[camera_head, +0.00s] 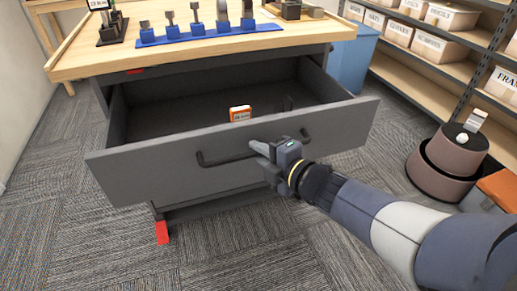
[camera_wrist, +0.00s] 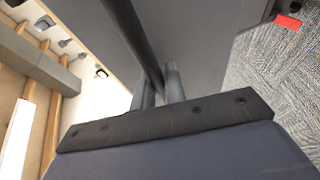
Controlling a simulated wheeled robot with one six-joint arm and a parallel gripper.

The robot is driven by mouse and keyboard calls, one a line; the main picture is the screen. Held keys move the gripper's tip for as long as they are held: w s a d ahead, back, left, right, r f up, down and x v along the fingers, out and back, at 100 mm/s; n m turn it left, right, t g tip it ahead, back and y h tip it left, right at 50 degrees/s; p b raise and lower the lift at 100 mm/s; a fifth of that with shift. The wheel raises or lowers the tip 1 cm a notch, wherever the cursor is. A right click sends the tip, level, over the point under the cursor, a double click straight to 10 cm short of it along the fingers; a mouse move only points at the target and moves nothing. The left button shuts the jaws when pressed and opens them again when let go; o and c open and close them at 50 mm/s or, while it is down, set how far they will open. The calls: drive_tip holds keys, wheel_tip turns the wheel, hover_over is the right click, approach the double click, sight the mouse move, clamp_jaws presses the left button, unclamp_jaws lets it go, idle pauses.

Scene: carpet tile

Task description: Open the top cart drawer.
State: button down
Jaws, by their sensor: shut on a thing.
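The top cart drawer (camera_head: 150,170) is pulled well out from the cart below the wooden top. Its dark grey front faces me, and its inside shows. A dark bar handle (camera_head: 222,160) runs across the front. My gripper (camera_head: 262,153) is at the right part of the handle, shut on it. In the wrist view the handle (camera_wrist: 138,40) runs down to between the fingers of my gripper (camera_wrist: 159,85). The fingers hide the gripped part of the handle. A small orange and white box (camera_head: 240,113) stands inside the drawer.
The cart's wooden top (camera_head: 200,48) holds a blue tool rack (camera_head: 205,35). A blue bin (camera_head: 352,60) stands behind the cart at right. Shelves with labelled boxes (camera_head: 440,46) and a round brown container (camera_head: 440,165) are at right. Carpet (camera_head: 90,245) in front is clear.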

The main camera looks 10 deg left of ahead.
drive_tip(key=shift+f, duration=0.1)
drive_tip(key=c, duration=1.5)
unclamp_jaws()
drive_tip(key=shift+o, duration=0.2)
drive_tip(key=p+v, duration=0.3)
drive_tip(key=v, duration=0.7)
drive_tip(key=shift+s+d+r+p, duration=0.2)
drive_tip(key=shift+d+p, duration=0.1)
drive_tip(key=b+x, duration=0.3)
drive_tip(key=x, duration=0.7)
drive_tip(key=shift+f, duration=0.15)
drive_tip(key=shift+w+a+b, duration=0.3)
drive_tip(key=shift+w+a, duration=0.05)
drive_tip(key=shift+a, duration=0.05)
